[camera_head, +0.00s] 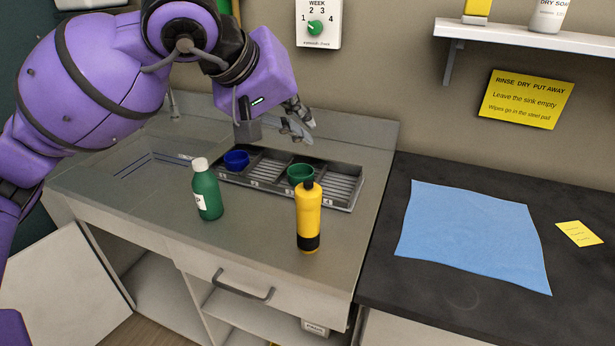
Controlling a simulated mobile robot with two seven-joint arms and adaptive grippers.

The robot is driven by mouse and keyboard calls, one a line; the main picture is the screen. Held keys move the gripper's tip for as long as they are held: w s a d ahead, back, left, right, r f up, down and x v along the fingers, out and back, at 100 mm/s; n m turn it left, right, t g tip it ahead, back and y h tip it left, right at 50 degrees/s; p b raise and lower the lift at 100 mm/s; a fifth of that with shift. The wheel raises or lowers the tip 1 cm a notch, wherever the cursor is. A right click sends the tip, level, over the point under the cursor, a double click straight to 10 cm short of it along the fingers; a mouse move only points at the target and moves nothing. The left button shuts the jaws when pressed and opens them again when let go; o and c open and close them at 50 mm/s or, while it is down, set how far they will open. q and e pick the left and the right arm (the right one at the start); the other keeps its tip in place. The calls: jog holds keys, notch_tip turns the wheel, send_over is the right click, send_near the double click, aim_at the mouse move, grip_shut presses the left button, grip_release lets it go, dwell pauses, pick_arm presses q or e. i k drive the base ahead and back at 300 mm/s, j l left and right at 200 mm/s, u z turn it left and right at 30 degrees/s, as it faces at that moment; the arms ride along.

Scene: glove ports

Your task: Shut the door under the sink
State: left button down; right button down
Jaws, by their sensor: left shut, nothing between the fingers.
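The door under the sink (62,288) is a plain pale panel at the lower left. It stands open, swung out to the left of the cabinet, and part of it is cut off by the picture edge. The dark cabinet opening (160,285) shows beside it, below the steel sink top (140,207). My left gripper (300,123) is shut and empty. It hangs above the back of the sink top, near the wall, far above and to the right of the door. My right gripper is not in view.
A green bottle (207,190) and a yellow bottle (308,220) stand on the sink top before a divided tray (345,195) with a blue cup (236,159) and green cup (300,173). A drawer handle (243,286) juts out below. A blue cloth (470,233) lies on the dark counter.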

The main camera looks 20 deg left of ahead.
aim_at(63, 295)
jog(key=u, duration=1.1)
